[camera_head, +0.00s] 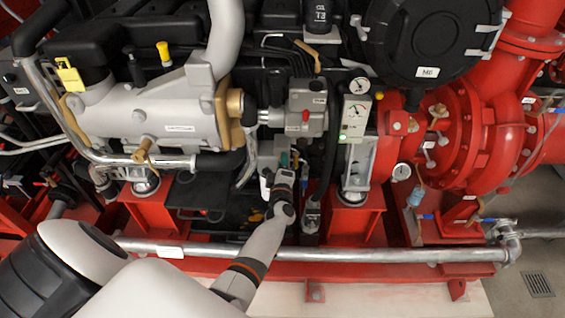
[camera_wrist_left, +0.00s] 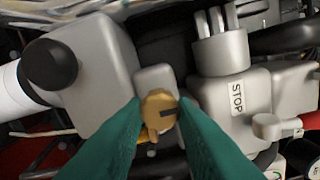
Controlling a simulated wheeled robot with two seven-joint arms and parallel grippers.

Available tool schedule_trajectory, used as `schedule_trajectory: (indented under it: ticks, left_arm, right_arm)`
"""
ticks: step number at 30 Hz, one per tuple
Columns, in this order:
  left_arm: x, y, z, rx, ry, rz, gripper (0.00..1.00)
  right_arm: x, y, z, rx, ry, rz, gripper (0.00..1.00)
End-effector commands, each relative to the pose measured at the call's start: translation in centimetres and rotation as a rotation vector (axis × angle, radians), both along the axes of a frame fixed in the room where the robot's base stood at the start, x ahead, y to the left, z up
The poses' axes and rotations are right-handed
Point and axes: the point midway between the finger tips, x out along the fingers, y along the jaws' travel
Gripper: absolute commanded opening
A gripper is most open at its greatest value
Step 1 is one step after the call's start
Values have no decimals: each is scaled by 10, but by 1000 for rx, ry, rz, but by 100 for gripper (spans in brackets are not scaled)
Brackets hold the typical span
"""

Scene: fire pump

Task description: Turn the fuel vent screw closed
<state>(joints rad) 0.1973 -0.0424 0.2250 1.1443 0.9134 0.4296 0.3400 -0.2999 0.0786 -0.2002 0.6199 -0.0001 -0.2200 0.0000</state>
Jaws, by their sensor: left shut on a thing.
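The fuel vent screw, a small brass piece with a dark slot, shows in the left wrist view (camera_wrist_left: 159,107), in front of a grey metal block. My left gripper (camera_wrist_left: 157,112) has its two green fingers on either side of the screw, shut on it. In the head view my left arm comes in from the lower left, and the left gripper (camera_head: 283,172) is at the engine's lower middle, below the grey housing. The screw itself is hidden or too small to make out there. My right gripper is in neither view.
A grey part with a STOP label (camera_wrist_left: 237,97) stands close to the right of the fingers. A black round knob (camera_wrist_left: 49,65) is to the left. A horizontal metal pipe (camera_head: 330,253) runs low across the front. A gauge panel (camera_head: 355,118) stands to the right.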

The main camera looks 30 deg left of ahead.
Motion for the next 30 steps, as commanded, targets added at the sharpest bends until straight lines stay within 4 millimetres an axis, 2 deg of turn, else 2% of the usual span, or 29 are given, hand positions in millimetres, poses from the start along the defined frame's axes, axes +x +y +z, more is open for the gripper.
schedule_trajectory:
  ticks: [10,11,15,25,30]
  left_arm:
    - [-1,-1,-2,3,7,-2,2]
    - [-1,-1,-2,3,7,-2,26]
    - [-1,-1,-2,2,6,-1,46]
    - [-3,-2,0,2,4,0,46]
    - [-24,-14,2,0,5,-1,46]
  right_arm:
    - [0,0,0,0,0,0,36]
    - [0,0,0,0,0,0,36]
    - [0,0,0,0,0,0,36]
    - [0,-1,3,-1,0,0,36]
    - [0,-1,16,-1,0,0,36]
